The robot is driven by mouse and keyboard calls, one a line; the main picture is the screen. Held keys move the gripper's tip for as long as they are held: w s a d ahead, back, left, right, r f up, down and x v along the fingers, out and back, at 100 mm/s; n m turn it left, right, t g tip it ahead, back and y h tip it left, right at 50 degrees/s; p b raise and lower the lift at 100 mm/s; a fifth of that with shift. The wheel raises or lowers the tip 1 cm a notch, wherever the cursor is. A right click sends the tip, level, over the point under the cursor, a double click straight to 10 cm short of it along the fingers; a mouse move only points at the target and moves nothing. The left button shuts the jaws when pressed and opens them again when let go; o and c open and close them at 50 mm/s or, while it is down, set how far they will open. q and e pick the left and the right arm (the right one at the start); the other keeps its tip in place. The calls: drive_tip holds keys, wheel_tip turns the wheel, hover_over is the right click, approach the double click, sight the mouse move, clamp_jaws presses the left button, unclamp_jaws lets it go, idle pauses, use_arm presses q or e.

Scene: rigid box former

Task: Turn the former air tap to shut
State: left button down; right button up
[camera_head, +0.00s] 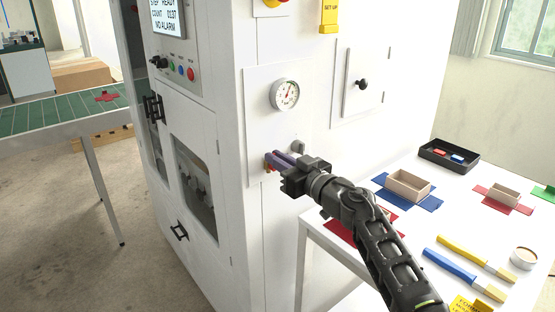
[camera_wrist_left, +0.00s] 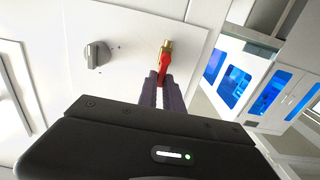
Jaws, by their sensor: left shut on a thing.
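The air tap has a red lever and a brass fitting, and sits on the white panel of the former. In the left wrist view the tap (camera_wrist_left: 165,52) shows beyond my fingertips, its red lever running down between them. In the head view only a bit of red on the tap (camera_head: 268,167) shows beside my fingers. My left gripper (camera_head: 276,160) is at the panel, shut on the red lever; its purple-grey fingers (camera_wrist_left: 158,82) show close together in the wrist view. The lever's gripped end is partly hidden by the fingers. My right gripper is not in view.
A grey knob (camera_wrist_left: 97,53) sits on the same panel beside the tap. A round gauge (camera_head: 285,94) is above it. A white table (camera_head: 408,230) with boxes, coloured sheets and tools stands at the right. A green-topped table (camera_head: 60,115) is at the left.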

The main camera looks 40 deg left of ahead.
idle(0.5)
use_arm(q)
drive_tip(key=w+f+m, duration=0.1)
drive_tip(key=m, duration=0.5)
drive_tip(key=w+f+m, duration=0.1)
drive_tip(key=m, duration=0.5)
drive_tip(key=w+d+f+m, duration=0.1)
drive_tip(key=m, duration=0.5)
drive_tip(key=shift+w+f, duration=0.1)
drive_tip(key=shift+f, duration=0.05)
idle(0.5)
drive_tip(key=c, duration=1.5)
unclamp_jaws()
